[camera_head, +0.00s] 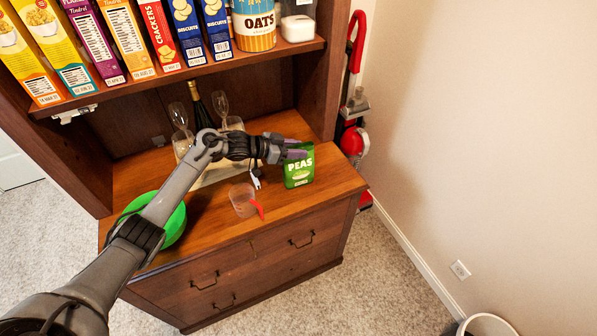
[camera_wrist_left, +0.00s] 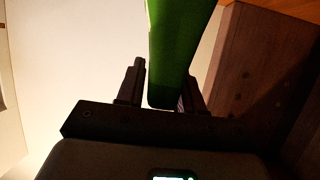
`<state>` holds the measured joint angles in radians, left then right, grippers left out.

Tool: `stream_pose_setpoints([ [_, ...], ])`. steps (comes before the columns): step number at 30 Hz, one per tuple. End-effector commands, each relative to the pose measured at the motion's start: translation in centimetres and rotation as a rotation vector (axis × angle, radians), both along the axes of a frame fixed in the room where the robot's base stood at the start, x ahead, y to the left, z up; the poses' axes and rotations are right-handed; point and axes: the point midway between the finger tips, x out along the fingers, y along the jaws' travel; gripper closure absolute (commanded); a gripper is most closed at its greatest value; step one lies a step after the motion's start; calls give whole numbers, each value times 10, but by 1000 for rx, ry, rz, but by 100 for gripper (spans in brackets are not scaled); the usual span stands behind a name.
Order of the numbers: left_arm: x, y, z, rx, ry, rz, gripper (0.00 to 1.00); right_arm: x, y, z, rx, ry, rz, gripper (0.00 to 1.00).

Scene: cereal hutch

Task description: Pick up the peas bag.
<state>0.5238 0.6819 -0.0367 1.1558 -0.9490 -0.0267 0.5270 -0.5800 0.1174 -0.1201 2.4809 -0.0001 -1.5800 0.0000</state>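The green peas bag (camera_head: 299,171) stands upright near the right end of the wooden counter in the head view. My left gripper (camera_head: 294,149) reaches it from the left at its upper part. In the left wrist view, the green bag (camera_wrist_left: 172,50) sits between the two fingers of my left gripper (camera_wrist_left: 163,88). The right finger is close against the bag or touching it. A thin gap shows between the left finger and the bag, so the fingers look open around it. My right gripper is out of view.
A clear measuring cup with a red handle (camera_head: 243,200) stands left of the bag. A green bowl (camera_head: 171,222) is at the counter's left end. Glasses and a dark bottle (camera_head: 201,110) stand behind my arm. Cereal boxes (camera_head: 123,40) line the shelf above.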

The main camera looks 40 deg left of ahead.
Motion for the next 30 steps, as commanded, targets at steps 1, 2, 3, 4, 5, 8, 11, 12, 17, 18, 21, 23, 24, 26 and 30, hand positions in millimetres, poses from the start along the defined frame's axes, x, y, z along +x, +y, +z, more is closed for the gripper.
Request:
stream_pose_setpoints([
  [1,3,-2,-2,-1,1,-1,64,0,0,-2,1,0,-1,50],
  [2,5,-3,-3,-1,1,-1,64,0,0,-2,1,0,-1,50],
  [3,6,-4,-3,0,1,0,64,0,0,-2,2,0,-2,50],
  [4,7,-4,-3,1,1,0,64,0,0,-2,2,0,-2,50],
  [5,7,-4,-3,1,1,0,64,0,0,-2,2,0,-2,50],
  [8,7,-4,-3,1,2,0,64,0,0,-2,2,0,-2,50],
  [11,7,-4,-3,1,1,0,64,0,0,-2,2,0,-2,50],
  [12,7,-4,-3,1,1,0,70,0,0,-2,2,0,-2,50],
  [17,7,-4,-3,1,1,0,94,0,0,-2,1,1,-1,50],
  [18,7,-4,-3,0,1,-1,100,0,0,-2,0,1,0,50],
  [21,7,-4,-3,1,1,0,100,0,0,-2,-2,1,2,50],
  [23,7,-4,-4,1,2,0,100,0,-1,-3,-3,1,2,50],
  [24,7,-4,-4,1,2,0,100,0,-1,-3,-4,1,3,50],
  [26,6,-4,-4,1,2,0,100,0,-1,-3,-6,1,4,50],
  [30,6,-4,-4,1,3,-1,100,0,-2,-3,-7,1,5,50],
])
